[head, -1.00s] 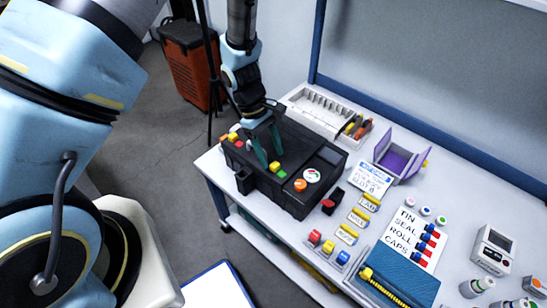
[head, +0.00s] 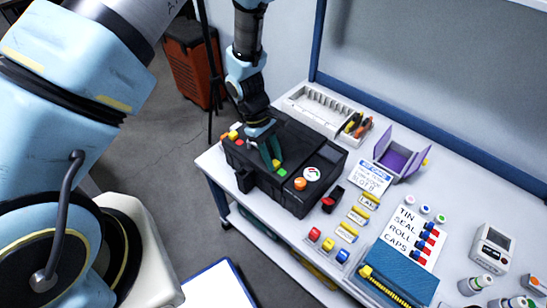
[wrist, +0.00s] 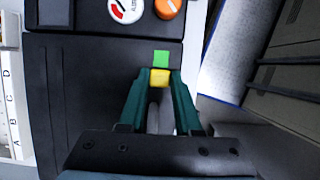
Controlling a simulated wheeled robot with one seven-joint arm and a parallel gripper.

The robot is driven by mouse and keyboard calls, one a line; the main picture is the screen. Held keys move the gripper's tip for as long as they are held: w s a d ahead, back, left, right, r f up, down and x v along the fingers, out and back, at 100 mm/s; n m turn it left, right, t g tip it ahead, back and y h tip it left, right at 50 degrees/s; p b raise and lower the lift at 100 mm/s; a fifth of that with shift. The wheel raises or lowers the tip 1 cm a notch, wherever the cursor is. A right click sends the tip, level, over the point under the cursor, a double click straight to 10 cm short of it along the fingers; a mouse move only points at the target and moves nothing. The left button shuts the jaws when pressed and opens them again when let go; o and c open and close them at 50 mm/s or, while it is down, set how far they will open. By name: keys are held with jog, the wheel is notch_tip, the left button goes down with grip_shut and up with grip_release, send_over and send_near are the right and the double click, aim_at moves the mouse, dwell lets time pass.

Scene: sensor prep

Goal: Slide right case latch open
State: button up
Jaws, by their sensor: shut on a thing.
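The black case (head: 312,195) stands at the left end of the workbench. Its right latch is a yellow block (wrist: 160,77) with a green patch (wrist: 161,58) just beyond it on the case; the green patch also shows in the head view (head: 283,173). My gripper (head: 275,163) points down at the case. In the wrist view my gripper (wrist: 160,84) has its two green fingers shut on the yellow latch, one on each side. The left latch (head: 234,136), with yellow and red parts, sits at the case's left end.
A round gauge (head: 311,174) and an orange knob (head: 300,184) sit on the case to the right of the latch. A white slotted tray (head: 313,108) stands behind the case. A red and black part (head: 332,200) and several labelled pieces lie to the right.

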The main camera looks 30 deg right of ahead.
grip_shut()
dwell(0.8)
jog(key=shift+d, duration=0.1)
jog(key=shift+s+d+b, duration=0.2)
jog(key=shift+s+b, duration=0.2)
jog(key=shift+s, duration=0.45)
jog(key=shift+s+d, duration=0.1)
jog(key=shift+s, duration=0.3)
jog(key=o, duration=0.8)
grip_release()
